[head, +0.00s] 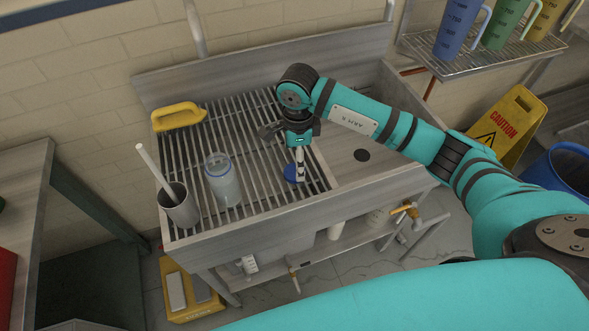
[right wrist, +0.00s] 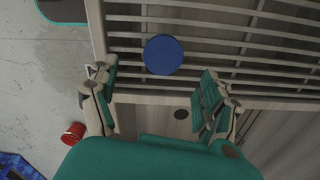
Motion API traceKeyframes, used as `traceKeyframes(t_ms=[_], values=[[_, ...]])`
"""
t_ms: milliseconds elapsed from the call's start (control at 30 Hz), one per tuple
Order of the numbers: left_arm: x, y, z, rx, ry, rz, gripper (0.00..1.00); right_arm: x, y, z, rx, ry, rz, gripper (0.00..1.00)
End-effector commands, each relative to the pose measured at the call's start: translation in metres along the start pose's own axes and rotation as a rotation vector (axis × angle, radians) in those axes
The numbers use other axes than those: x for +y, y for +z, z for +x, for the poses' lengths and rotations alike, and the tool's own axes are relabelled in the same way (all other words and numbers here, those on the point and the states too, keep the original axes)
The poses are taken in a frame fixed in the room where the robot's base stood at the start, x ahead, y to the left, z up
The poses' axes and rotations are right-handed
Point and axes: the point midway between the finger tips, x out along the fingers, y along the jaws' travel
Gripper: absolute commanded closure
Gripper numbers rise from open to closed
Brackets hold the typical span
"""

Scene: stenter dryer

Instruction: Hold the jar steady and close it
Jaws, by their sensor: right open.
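The jar (head: 222,181) stands upright on the slatted rack of the sink. It is clear with a blue rim, and no lid is on it. A round blue lid (head: 290,173) lies flat on the slats to the right of the jar, partly hidden by my right gripper (head: 299,165). The right gripper is open and empty, pointing down close to the lid. In the right wrist view the lid (right wrist: 163,54) shows beyond and between the spread fingers (right wrist: 155,80), apart from both. The jar is out of that view. My left gripper is in neither view.
A grey cup (head: 178,207) with a white stick stands left of the jar. A yellow-handled tool (head: 179,115) lies at the rack's back left corner. A wire shelf (head: 480,60) with coloured jugs hangs at the upper right. The slats between jar and lid are clear.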

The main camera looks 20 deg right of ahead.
Motion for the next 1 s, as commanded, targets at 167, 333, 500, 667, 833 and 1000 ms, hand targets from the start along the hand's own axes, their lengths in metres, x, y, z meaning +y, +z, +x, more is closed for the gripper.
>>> traceKeyframes(t_ms=[167, 333, 500, 667, 833, 1000], values=[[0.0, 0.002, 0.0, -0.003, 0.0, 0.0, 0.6, 0.0, 0.0, 0.0, 0.0, 0.0, 0.0, 0.19], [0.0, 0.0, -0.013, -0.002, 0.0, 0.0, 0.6, 0.0, 0.002, 0.012, 0.001, 0.006, 0.001, 0.19], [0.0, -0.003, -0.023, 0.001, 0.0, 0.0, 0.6, -0.002, 0.004, 0.039, 0.0, 0.004, 0.002, 0.19], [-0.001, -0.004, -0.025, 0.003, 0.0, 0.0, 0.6, -0.003, 0.004, 0.051, 0.0, 0.0, 0.001, 0.19], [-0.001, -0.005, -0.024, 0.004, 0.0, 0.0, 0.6, -0.003, 0.004, 0.052, 0.0, -0.001, 0.0, 0.19], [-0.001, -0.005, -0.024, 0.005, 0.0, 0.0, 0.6, -0.003, 0.004, 0.051, 0.0, -0.001, 0.0, 0.22]])
